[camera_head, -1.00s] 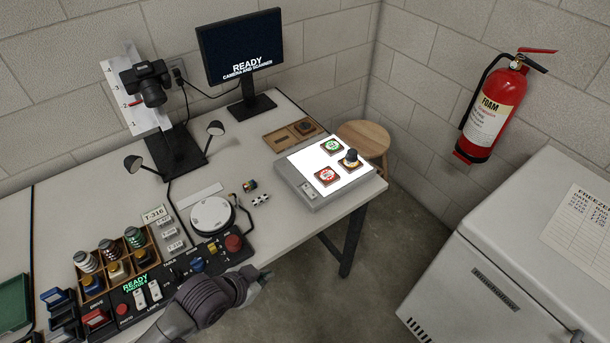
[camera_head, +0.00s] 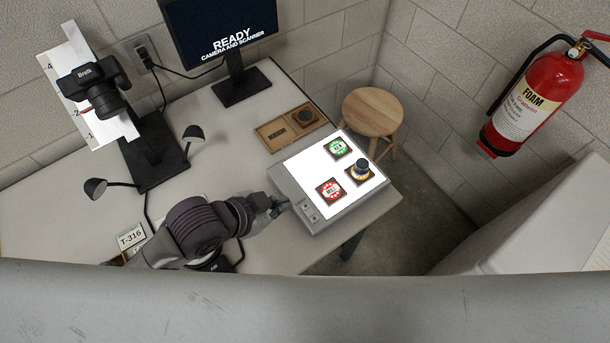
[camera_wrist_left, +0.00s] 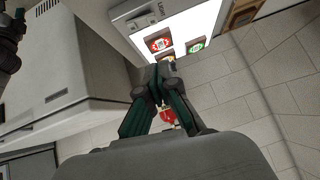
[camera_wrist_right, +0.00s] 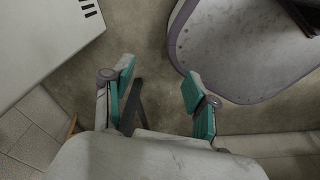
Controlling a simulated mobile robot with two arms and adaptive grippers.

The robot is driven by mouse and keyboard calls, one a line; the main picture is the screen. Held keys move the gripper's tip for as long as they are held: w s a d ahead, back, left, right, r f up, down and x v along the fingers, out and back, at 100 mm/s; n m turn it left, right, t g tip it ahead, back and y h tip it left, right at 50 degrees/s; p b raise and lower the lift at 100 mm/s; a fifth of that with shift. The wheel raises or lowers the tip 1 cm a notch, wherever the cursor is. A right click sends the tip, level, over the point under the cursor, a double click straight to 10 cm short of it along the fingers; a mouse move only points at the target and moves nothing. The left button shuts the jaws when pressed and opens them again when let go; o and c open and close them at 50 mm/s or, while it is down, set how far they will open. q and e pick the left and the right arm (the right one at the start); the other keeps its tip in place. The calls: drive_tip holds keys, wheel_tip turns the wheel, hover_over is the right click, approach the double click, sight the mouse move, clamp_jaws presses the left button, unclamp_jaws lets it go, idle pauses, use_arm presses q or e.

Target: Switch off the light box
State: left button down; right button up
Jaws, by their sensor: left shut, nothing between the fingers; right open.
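The light box (camera_head: 288,184) stands at the right end of the table, its top glowing white. On its front left strip is a small switch panel (camera_head: 309,212); the switch position is too small to tell. On the lit top lie a red-labelled piece (camera_head: 328,189), a green-labelled piece (camera_head: 338,149) and a yellow one with a dark knob (camera_head: 361,168). My left gripper (camera_head: 284,207) is shut and empty, its tips close beside the panel; contact cannot be told. The light box (camera_wrist_left: 147,24) also shows beyond the left gripper (camera_wrist_left: 166,64) in the left wrist view. My right gripper (camera_wrist_right: 160,78) is open above the floor.
A brown wooden tray (camera_head: 268,138) lies behind the light box. A monitor (camera_head: 222,38), a camera on a stand (camera_head: 95,88) and small lamps (camera_head: 194,133) stand further left. A stool (camera_head: 375,110) and a fire extinguisher (camera_head: 535,105) are at the right.

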use_arm(q)
hover_over(305, 212)
drive_tip(key=s+a, duration=0.1)
drive_tip(key=s, duration=0.1)
wheel_tip(305, 212, down, 5)
drive_tip(key=f, duration=0.1)
drive_tip(key=w+f+p, duration=0.1)
drive_tip(key=f, duration=0.1)
drive_tip(key=w+d+f, duration=0.1)
drive_tip(key=shift+f, duration=0.25)
drive_tip(key=shift+a+f, duration=0.1)
drive_tip(key=shift+f, duration=0.45)
use_arm(e)
drive_tip(key=s, duration=0.1)
drive_tip(key=s+r, duration=0.1)
drive_tip(key=s, duration=0.1)
drive_tip(key=shift+s+r, duration=0.25)
drive_tip(key=shift+s, duration=0.1)
drive_tip(key=shift+w, duration=0.15)
